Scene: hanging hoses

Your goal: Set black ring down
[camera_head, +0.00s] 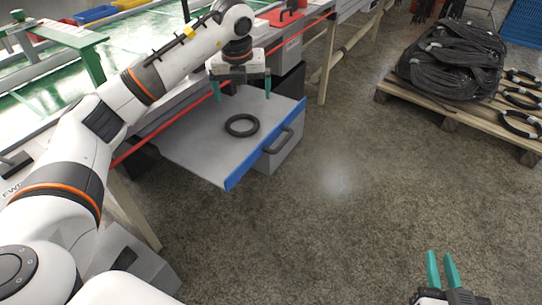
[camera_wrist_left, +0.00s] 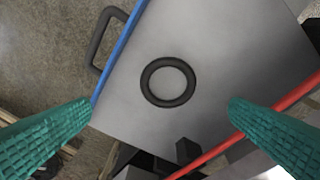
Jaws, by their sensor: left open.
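The black ring (camera_head: 241,125) lies flat on the grey top (camera_head: 190,139) of a drawer unit with a blue front edge. In the left wrist view the ring (camera_wrist_left: 168,82) lies on the same grey surface, apart from both fingers. My left gripper (camera_head: 242,92) is open and empty, with its green fingers spread wide behind and above the ring. Its fingers (camera_wrist_left: 160,115) also show in the left wrist view with nothing between them. My right gripper (camera_head: 441,268) is at the bottom right over the floor, its two green fingers a little apart with nothing between them.
A black handle (camera_head: 279,141) sticks out from the blue-edged front. A workbench with a red rail (camera_head: 160,139) runs along the left and back. A wooden pallet (camera_head: 450,112) with black hose coils (camera_head: 452,62) stands at the back right. The floor in the middle is clear.

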